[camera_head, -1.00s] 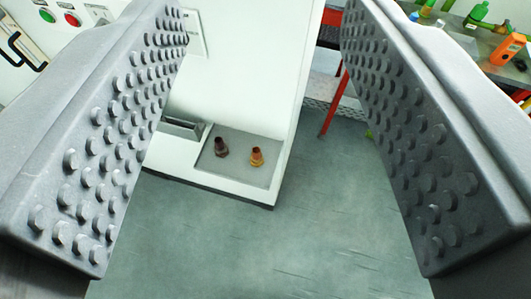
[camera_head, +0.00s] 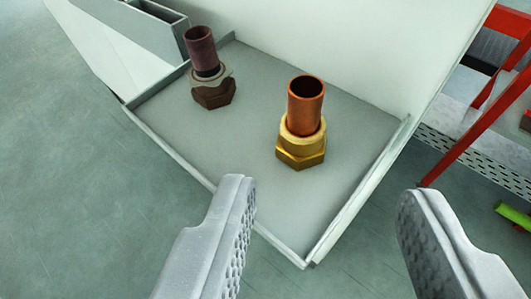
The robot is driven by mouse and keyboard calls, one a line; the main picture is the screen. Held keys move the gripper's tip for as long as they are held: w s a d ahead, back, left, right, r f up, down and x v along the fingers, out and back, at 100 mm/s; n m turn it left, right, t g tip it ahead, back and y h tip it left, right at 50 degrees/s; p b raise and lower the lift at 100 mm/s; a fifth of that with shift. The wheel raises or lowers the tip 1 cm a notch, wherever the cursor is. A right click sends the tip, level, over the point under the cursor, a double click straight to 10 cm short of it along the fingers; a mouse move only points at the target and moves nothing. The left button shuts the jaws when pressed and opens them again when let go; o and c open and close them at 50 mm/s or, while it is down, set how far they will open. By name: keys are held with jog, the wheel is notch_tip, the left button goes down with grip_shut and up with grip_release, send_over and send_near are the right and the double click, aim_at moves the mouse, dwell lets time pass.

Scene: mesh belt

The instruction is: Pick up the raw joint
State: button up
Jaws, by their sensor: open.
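Two pipe joints stand upright on a shallow grey tray (camera_head: 240,135). The bright joint (camera_head: 303,125) has a shiny copper tube in a gold-coloured brass hex fitting. The dark joint (camera_head: 207,70) stands to its left and farther back, with a dull purplish-brown tube, a pale mottled ring and a dark hex base. I cannot tell for sure by looks which is the raw one. My gripper (camera_head: 325,190) is open and empty. Its two grey studded fingers are at the bottom of the picture, nearer than the tray, with the bright joint beyond the gap between them. Neither finger touches a joint.
The tray has a low raised rim and adjoins a white machine body (camera_head: 330,45). A grey rectangular holder (camera_head: 150,20) is at upper left. A red leg (camera_head: 475,130) and perforated metal shelf (camera_head: 460,150) are at right. Green floor lies open at left.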

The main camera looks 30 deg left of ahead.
aim_at(317, 114)
jog(key=b+x, duration=0.1)
jog(key=x, duration=0.6)
jog(key=shift+w+f, duration=0.2)
jog(key=shift+w, duration=0.15)
jog(key=shift+a+b+x, duration=0.2)
jog(key=shift+b+x, duration=0.1)
jog(key=shift+x, duration=1.05)
jog(key=shift+a+b+x, duration=0.25)
jog(key=shift+b+x, duration=0.05)
jog(key=shift+x, duration=1)
jog(key=shift+s, duration=0.1)
grip_shut()
